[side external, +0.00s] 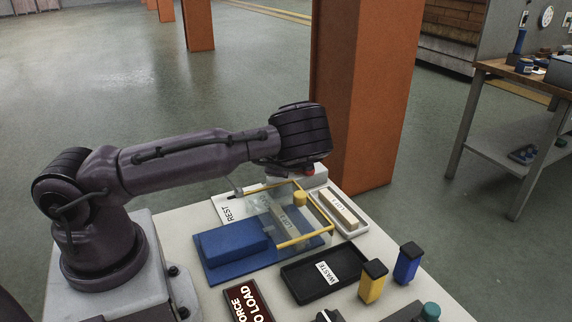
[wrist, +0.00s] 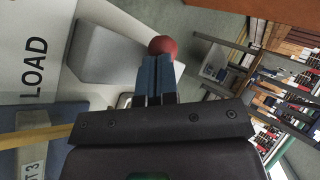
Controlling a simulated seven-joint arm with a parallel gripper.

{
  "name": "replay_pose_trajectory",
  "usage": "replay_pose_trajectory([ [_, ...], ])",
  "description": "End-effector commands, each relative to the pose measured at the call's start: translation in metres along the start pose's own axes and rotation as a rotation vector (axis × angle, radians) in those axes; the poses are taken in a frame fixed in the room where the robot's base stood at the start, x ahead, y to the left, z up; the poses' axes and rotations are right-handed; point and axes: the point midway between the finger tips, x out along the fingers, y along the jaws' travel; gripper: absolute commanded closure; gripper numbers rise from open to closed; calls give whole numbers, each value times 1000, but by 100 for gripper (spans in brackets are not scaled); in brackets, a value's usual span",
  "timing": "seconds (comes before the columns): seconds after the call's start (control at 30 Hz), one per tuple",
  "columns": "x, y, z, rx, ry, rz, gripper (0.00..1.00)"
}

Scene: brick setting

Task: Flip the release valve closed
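A red ball knob (wrist: 163,46) shows just beyond my fingertips in the wrist view, beside a grey block-shaped housing (wrist: 108,52). It looks like the handle of the release valve, but its lever is mostly hidden, so I cannot tell its position. In the side view the red knob (side external: 308,170) shows small under my wrist, above the pale housing (side external: 312,181) at the table's back edge. My gripper (wrist: 156,62) has its two blue fingers together, with only a thin line between them. The fingertips are close to the knob; I cannot tell if they touch.
A clear-lidded fixture with a yellow frame (side external: 308,240) and a blue block (side external: 231,244) stand in front. A black WASTE tray (side external: 299,286), a light tray (side external: 355,226), and yellow (side external: 372,286) and blue (side external: 407,267) blocks lie right. An orange column (side external: 362,100) rises behind.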

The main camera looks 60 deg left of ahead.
Motion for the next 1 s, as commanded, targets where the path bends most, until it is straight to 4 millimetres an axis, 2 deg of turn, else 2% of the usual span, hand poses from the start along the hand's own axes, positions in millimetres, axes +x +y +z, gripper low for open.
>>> replay_pose_trajectory([
  [0.5, 12, -10, 8, 272, 302, 2, 100],
  [1.0, 16, -13, 8, 273, 297, 4, 100],
])
